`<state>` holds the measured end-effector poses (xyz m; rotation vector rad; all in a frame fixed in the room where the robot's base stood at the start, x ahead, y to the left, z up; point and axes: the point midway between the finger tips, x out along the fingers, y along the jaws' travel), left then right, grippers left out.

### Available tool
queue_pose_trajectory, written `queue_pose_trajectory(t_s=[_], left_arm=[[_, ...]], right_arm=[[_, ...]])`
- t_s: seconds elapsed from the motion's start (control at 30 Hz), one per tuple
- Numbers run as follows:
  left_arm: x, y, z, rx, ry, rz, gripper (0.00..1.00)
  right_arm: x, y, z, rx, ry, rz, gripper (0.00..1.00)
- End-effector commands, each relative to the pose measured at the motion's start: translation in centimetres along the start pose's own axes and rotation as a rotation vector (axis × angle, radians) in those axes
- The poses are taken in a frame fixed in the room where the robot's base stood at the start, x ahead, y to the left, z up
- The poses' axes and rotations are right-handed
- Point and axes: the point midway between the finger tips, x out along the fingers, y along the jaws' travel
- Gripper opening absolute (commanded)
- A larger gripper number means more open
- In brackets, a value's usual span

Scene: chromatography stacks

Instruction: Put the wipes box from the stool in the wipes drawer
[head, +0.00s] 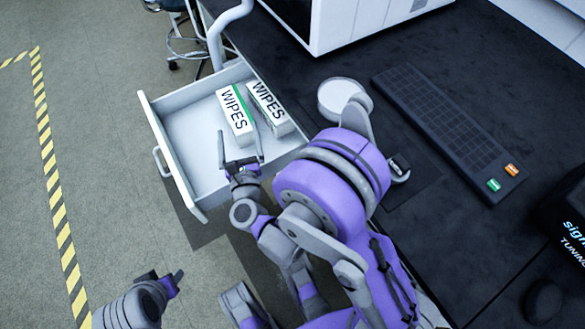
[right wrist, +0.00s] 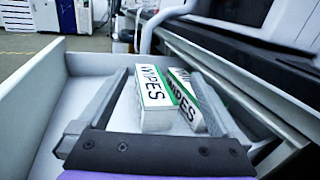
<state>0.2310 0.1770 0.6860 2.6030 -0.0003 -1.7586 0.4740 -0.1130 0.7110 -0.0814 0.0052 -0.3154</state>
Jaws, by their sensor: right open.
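Two white wipes boxes with green edges and black WIPES lettering are inside the open white drawer (head: 180,103). The left box (head: 235,113) stands beside the right box (head: 270,104), which leans at a slight angle. Both boxes also show in the right wrist view, the left one (right wrist: 153,88) and the right one (right wrist: 185,95). My right gripper (head: 240,140) is open over the drawer, its fingers pointing at the boxes. In the wrist view, its fingers (right wrist: 160,76) lie either side of them, with clear space around the left box. My left gripper (head: 165,283) is low at the left, its jaws unclear.
The black bench (head: 440,180) carries a dark keyboard-like panel (head: 445,120), a white round item (head: 338,95) and a white instrument (head: 345,20). The drawer's front with its handle (head: 160,162) stands out over the floor. A stool (head: 180,35) is at the back.

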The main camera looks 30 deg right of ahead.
Motion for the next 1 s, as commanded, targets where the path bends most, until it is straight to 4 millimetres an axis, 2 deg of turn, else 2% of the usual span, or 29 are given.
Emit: queue_pose_trajectory(t_s=[0.07, 0.17, 0.2, 0.3, 0.4, 0.47, 0.5, 0.63, 0.73, 0.8, 0.87, 0.9, 1.0], left_arm=[[0.0, 0.0, 0.0, 0.0, 0.0, 0.0, 0.5], [0.0, 0.0, 0.0, 0.0, 0.0, 0.0, 0.5], [0.0, 0.0, 0.0, 0.0, 0.0, 0.0, 0.5], [0.0, 0.0, 0.0, 0.0, 0.0, 0.0, 0.5], [0.0, 0.0, 0.0, 0.0, 0.0, 0.0, 0.5], [0.0, 0.0, 0.0, 0.0, 0.0, 0.0, 0.5], [0.0, 0.0, 0.0, 0.0, 0.0, 0.0, 0.5], [0.0, 0.0, 0.0, 0.0, 0.0, 0.0, 0.5], [0.0, 0.0, 0.0, 0.0, 0.0, 0.0, 0.5], [0.0, 0.0, 0.0, 0.0, 0.0, 0.0, 0.5], [0.0, 0.0, 0.0, 0.0, 0.0, 0.0, 0.5], [0.0, 0.0, 0.0, 0.0, 0.0, 0.0, 0.5], [0.0, 0.0, 0.0, 0.0, 0.0, 0.0, 0.5]], right_arm=[[0.3, 0.5, 1.9, -0.151, -0.019, 0.073, 1.0], [0.2, 1.8, 4.4, -0.473, -0.062, 0.224, 1.0], [-0.2, 2.3, 5.2, -0.629, -0.084, 0.292, 1.0], [-1.8, 2.9, 6.0, -1.037, -0.143, 0.469, 1.0], [-4.4, 2.4, 5.3, -1.439, -0.204, 0.655, 1.0], [-6.3, 1.4, 4.2, -1.674, -0.24, 0.777, 1.0], [-7.7, 0.3, 3.4, -1.826, -0.265, 0.864, 1.0], [-12.7, -4.2, 0.3, -2.253, -0.346, 1.179, 1.0], [-16.4, -8.0, -1.6, -2.473, -0.404, 1.424, 1.0], [-18.4, -10.2, -2.4, -2.569, -0.438, 1.57, 1.0], [-19.7, -11.7, -2.9, -2.619, -0.463, 1.669, 1.0], [-20.3, -12.4, -3.1, 2.566, 0.462, -1.67, 1.0], [-21.1, -13.4, -3.3, 2.493, 0.46, -1.671, 1.0]])
